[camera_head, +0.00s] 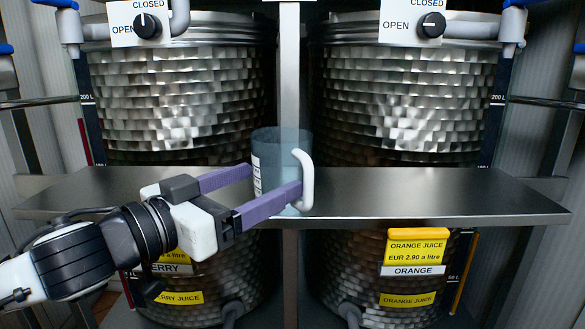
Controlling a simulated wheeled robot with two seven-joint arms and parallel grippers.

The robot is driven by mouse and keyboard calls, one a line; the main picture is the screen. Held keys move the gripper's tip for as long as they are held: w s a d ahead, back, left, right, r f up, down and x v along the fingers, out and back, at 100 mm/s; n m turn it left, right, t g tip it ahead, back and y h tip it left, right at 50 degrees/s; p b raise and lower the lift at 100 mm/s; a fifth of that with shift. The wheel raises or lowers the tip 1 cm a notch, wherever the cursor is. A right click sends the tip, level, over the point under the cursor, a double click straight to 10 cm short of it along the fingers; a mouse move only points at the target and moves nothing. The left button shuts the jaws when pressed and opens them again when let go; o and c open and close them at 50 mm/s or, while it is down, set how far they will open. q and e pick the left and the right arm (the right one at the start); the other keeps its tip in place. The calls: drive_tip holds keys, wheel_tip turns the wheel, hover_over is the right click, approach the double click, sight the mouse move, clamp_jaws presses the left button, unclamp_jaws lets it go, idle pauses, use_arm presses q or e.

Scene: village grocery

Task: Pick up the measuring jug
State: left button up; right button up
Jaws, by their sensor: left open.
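The measuring jug (279,150) is a translucent blue-grey vessel with a white handle on its right side and dark markings on its left. It stands upright on the metal shelf (420,190), near the middle. My left gripper (275,181) reaches in from the left with its purple fingers apart. The nearer finger passes in front of the jug's lower part towards the handle. The farther finger ends at the jug's left side. I cannot tell whether either finger touches the jug. My right gripper is not in view.
Two large steel tanks (185,85) and (405,95) stand behind the shelf, each with an open/closed dial above. A vertical post (289,70) stands between them. Below hang yellow juice labels, one an orange juice price sign (417,246). The shelf is bare left and right.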

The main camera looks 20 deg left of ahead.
sight(294, 168)
use_arm(q)
drive_tip(key=x, duration=0.2)
drive_tip(key=shift+w+d+r+p, duration=0.15)
drive_tip(key=shift+w+d+p, duration=0.15)
drive_tip(key=shift+d, duration=0.05)
drive_tip(key=p+x, duration=0.1)
drive_tip(key=x, duration=0.4)
drive_tip(key=shift+w, duration=0.2)
drive_tip(key=c, duration=0.9)
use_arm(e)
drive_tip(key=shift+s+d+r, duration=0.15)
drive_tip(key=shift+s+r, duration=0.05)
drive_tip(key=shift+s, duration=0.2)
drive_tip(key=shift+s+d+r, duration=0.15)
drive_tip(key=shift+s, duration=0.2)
